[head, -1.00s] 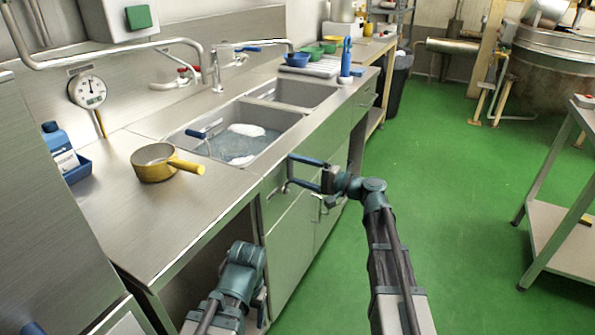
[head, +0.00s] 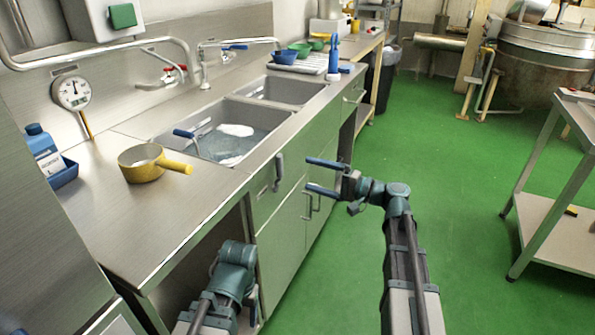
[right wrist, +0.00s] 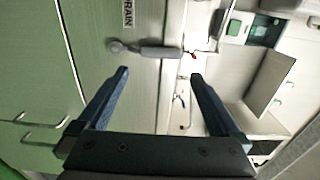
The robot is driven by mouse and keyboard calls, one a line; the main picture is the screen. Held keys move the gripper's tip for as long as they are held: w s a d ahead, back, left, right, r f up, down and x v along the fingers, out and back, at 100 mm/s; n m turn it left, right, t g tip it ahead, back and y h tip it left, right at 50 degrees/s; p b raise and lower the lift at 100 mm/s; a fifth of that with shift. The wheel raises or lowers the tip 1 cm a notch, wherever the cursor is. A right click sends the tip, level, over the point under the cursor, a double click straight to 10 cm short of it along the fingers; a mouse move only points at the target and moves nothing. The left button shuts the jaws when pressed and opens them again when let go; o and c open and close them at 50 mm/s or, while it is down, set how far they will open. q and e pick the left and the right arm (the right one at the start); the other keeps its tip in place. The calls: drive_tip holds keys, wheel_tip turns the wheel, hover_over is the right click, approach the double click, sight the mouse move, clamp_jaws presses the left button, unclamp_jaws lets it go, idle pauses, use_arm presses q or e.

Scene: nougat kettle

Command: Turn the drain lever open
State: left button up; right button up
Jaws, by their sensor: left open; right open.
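The drain lever (head: 279,170) is a grey handle on the sink cabinet's front, standing upright from its pivot. In the right wrist view the lever (right wrist: 160,52) lies across the picture beyond the fingertips, beside a partly visible "DRAIN" label (right wrist: 128,14). My right gripper (head: 308,174) is open and empty, to the right of the lever and apart from it. Its two blue fingers also show in the right wrist view (right wrist: 160,74), spread wide. My left gripper (head: 252,300) is low by the counter's open underside, its fingers mostly hidden behind its own arm.
The sink (head: 225,135) holds water and white foam. A yellow saucepan (head: 142,172) stands on the counter (head: 95,225). Door handles (head: 312,208) stick out below the lever. Green floor (head: 465,180) is free to the right, up to a steel table (head: 560,225).

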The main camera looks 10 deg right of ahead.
drive_tip(key=shift+v, duration=2.6)
use_arm(q)
drive_tip(key=shift+d, duration=0.1)
use_arm(e)
drive_tip(key=shift+d, duration=0.1)
